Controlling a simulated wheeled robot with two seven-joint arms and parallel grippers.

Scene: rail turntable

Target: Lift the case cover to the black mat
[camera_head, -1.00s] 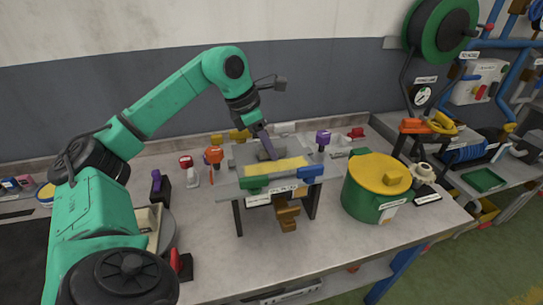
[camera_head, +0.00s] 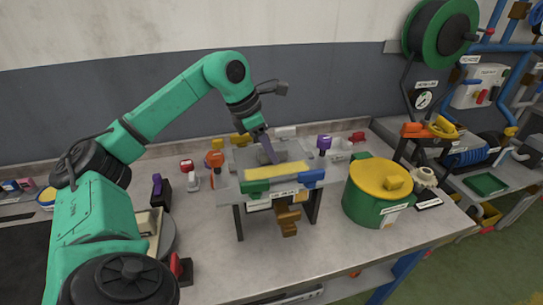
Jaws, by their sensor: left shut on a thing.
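My left gripper (camera_head: 269,154), with purple fingers, reaches down over the top of the grey stand (camera_head: 229,193). It is shut on a grey piece that looks like the case cover (camera_head: 243,157), at the back of the stand top behind a yellow strip (camera_head: 277,171). The fingers hide part of the grip, and I cannot tell whether the cover is clear of the stand. A black mat (camera_head: 22,250) lies at the far left, partly behind my left arm. My right gripper is not in view.
A green drum with a yellow lid (camera_head: 378,174) stands right of the stand. An orange-topped tool (camera_head: 214,160), a purple-handled one (camera_head: 157,184) and a red-handled one (camera_head: 181,268) stand to the left.

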